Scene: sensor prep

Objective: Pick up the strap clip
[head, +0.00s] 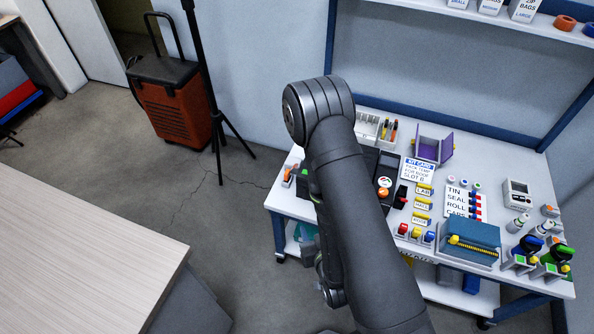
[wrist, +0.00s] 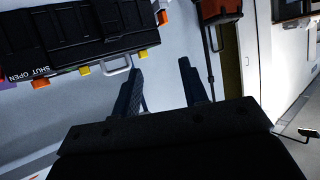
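I cannot make out for sure which thing is the strap clip. In the wrist view a black case (wrist: 72,40) marked "SHUT OPEN" fills the upper left. Its lower edge bears small orange and yellow tabs and a grey loop handle (wrist: 119,70). My gripper (wrist: 160,66) is open, its two dark fingers apart with nothing between them. The left finger lies near the handle in the picture; I cannot tell the depth between them. In the head view my gripper is not seen, and my arm hides part of the bench.
The white workbench (head: 465,190) carries a purple open box (head: 434,147), a blue block with a yellow strip (head: 468,242), and several bottles and labels. A small orange-and-white item (head: 287,177) sits at its left edge. A wooden table (head: 85,262) stands left, with an orange wheeled case (head: 173,108) behind.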

